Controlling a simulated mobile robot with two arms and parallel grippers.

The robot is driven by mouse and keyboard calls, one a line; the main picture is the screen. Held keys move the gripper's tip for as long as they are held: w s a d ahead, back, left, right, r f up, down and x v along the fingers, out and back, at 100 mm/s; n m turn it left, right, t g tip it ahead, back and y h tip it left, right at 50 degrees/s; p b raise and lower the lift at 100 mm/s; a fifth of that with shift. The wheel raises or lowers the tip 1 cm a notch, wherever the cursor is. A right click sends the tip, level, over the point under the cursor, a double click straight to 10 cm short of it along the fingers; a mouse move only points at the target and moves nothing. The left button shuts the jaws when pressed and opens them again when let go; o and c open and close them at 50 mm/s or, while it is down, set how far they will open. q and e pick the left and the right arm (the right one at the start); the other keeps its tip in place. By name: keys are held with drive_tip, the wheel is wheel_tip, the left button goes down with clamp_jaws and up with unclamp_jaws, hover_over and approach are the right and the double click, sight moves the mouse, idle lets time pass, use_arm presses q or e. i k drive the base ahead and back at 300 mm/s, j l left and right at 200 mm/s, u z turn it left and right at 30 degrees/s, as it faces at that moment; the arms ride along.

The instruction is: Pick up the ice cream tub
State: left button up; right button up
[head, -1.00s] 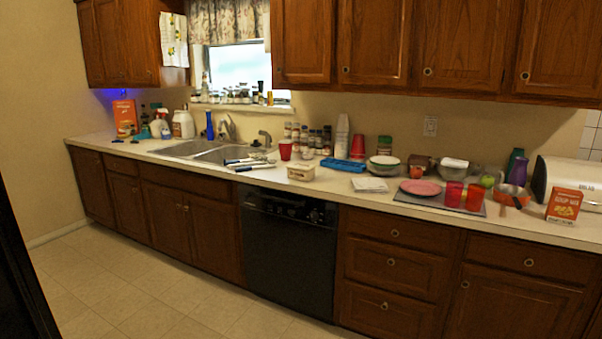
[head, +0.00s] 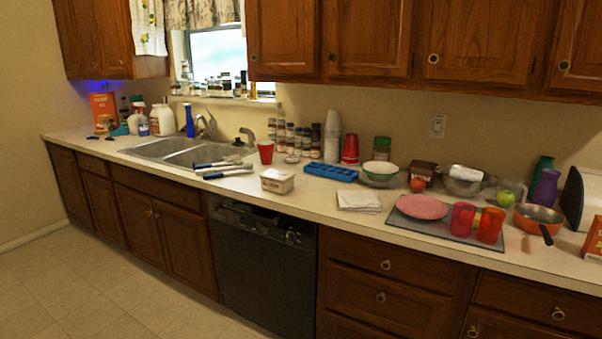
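The ice cream tub (head: 278,181) is a small cream-coloured box-shaped tub with a dark label on its front. It sits upright on the counter near the front edge, above the black dishwasher and right of the sink. Nothing covers it. Neither of my grippers shows in the head view.
Blue-handled utensils (head: 222,173) lie just left of the tub by the sink (head: 170,148). A red cup (head: 265,152), a blue ice tray (head: 330,171) and folded white cloths (head: 359,201) are near. The dishwasher (head: 262,268) is below. The tiled floor (head: 75,300) is clear.

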sight(280, 182)
drive_tip(key=i+l, duration=0.15)
drive_tip(key=i, duration=0.4)
drive_tip(key=i+l+z, duration=0.15)
drive_tip(key=i, duration=0.4)
